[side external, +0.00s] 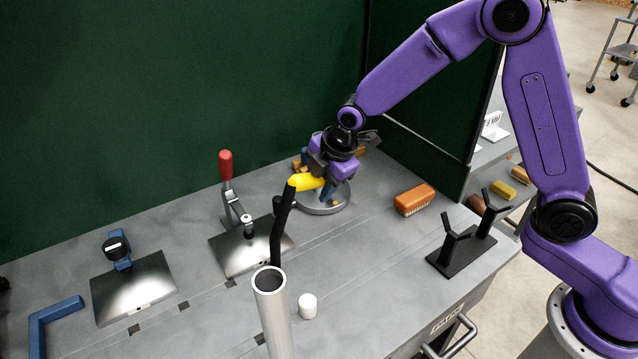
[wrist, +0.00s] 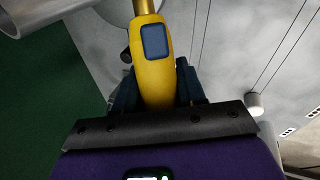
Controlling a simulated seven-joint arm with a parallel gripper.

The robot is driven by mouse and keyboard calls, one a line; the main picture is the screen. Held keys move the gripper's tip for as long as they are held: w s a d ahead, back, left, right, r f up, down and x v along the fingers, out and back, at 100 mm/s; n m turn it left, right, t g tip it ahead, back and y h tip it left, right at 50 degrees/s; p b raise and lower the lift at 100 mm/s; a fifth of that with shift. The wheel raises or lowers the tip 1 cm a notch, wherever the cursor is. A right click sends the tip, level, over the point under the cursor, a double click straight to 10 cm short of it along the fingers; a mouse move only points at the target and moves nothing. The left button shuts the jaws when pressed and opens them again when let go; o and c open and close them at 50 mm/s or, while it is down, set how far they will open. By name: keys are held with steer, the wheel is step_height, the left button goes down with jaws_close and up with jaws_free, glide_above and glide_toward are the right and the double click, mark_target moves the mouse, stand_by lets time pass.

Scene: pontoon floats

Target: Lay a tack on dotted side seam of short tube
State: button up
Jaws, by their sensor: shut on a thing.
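My gripper (side external: 318,183) is shut on a yellow torch (side external: 304,184), held above the table's back middle. The wrist view shows the torch (wrist: 155,75) between the blue fingers (wrist: 157,98), with a blue button on its body and a brass neck pointing up the picture. A black curved piece (side external: 282,222) runs from the torch's left end down towards a pale open-topped tube (side external: 271,315) standing in front. A grey cylinder end (wrist: 32,12) shows at the wrist view's top left; I cannot tell which tube it is. I cannot make out the dotted seam or the torch tip.
A round grey base (side external: 322,208) sits under my gripper. Steel plates (side external: 133,290) lie at the left, one near a red-handled clamp (side external: 226,166). A small white cylinder (side external: 308,306), an orange brush (side external: 414,199) and a black forked stand (side external: 462,250) stand around. A green screen (side external: 170,90) closes the back.

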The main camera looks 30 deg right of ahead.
steer(key=s+r, duration=0.3)
steer(key=shift+s+r, duration=0.25)
steer(key=shift+r, duration=0.1)
stand_by(0.6)
steer(key=s+d+r+m+g+h, duration=0.1)
steer(key=d+r+m+h, duration=0.1)
steer(key=d+m, duration=0.6)
steer(key=s+d+r+m+g+h, duration=0.1)
steer(key=s+d+r+m+h, duration=0.1)
steer(key=d+m, duration=0.6)
step_height(320, 180, up, 3)
steer(key=d+h, duration=0.1)
steer(key=d, duration=0.1)
steer(key=shift+s+d+f+m, duration=0.15)
steer(key=shift+s+d+m, duration=0.1)
steer(key=shift+d+m, duration=0.05)
